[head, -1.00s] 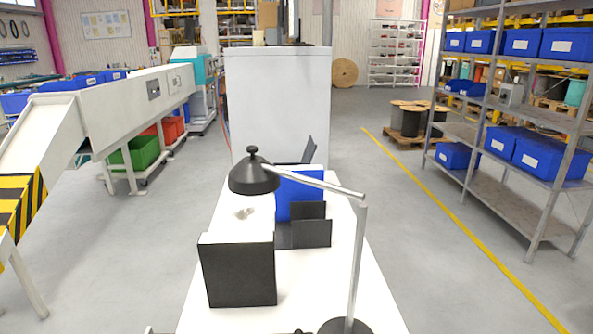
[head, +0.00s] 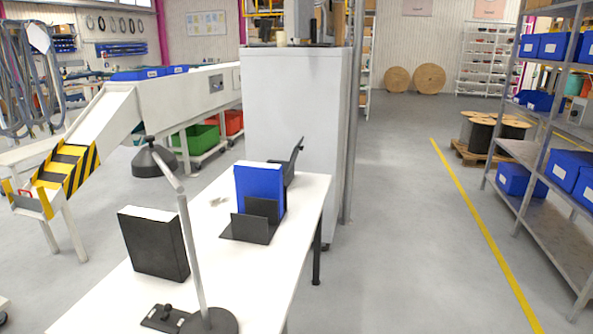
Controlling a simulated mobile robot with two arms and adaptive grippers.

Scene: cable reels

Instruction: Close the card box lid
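No box with a clearly recognisable card lid shows in the head view, so I cannot tell which item is the card box. A dark, tilted panel (head: 295,157) stands open-looking behind a blue binder (head: 258,182) on the white table (head: 225,262); its lower part is partly hidden. A black upright box or binder (head: 155,245) with a white top stands nearer, at the left of the table. A small flat black item with a knob (head: 163,317) lies at the near edge. Neither of my grippers is in view.
A desk lamp (head: 187,240) rises from the near part of the table, its black shade reaching left. A black bookend (head: 258,220) stands before the blue binder. A grey cabinet (head: 290,110) stands behind the table. The floor right of the table is clear up to the shelving (head: 535,160).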

